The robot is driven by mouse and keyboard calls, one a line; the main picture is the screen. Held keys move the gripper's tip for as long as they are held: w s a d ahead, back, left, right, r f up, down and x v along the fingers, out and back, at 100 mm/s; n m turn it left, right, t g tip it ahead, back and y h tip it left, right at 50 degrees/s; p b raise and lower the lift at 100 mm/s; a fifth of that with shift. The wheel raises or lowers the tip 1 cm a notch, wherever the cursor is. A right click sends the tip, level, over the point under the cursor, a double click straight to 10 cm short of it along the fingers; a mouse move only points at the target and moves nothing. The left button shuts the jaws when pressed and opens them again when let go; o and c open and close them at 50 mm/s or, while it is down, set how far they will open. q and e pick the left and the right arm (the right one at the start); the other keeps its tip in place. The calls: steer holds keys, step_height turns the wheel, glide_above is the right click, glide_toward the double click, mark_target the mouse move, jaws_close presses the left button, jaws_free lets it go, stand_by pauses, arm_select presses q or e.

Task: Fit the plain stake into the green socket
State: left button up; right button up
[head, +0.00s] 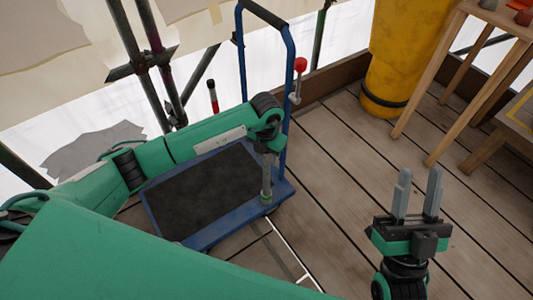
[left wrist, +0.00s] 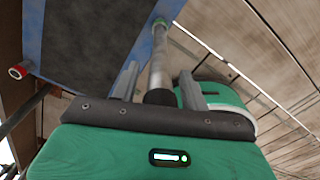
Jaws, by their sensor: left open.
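The plain stake (head: 267,178) is a grey metal rod standing about upright at the near right corner of the blue trolley. Its lower end meets the green socket (head: 266,199); how deep it sits in there I cannot tell. My left gripper (head: 267,147) is above it, pointing down. In the left wrist view the stake (left wrist: 159,65) runs between the two spread fingers, its dark top end close to the palm, and the green socket (left wrist: 161,22) shows at its far end. My right gripper (head: 416,198) is open and empty over the deck, fingers up.
The blue trolley (head: 155,215) has a black mat and a tall blue handle (head: 241,55). A yellow barrel (head: 395,50) and wooden tables (head: 465,60) are at right. The middle deck is clear.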

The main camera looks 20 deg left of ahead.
arm_select(q)
steer(key=shift+r, duration=0.1)
steer(key=shift+r, duration=0.15)
step_height(320, 180, up, 11)
steer(key=p, duration=0.3)
steer(key=shift+r, duration=0.4)
arm_select(e)
steer(key=w+a+f+g+h, duration=0.1)
steer(key=a+f+g, duration=0.3)
steer(key=f+g, duration=0.4)
steer(key=shift+w+f, duration=0.3)
steer(key=shift+f, duration=1.85)
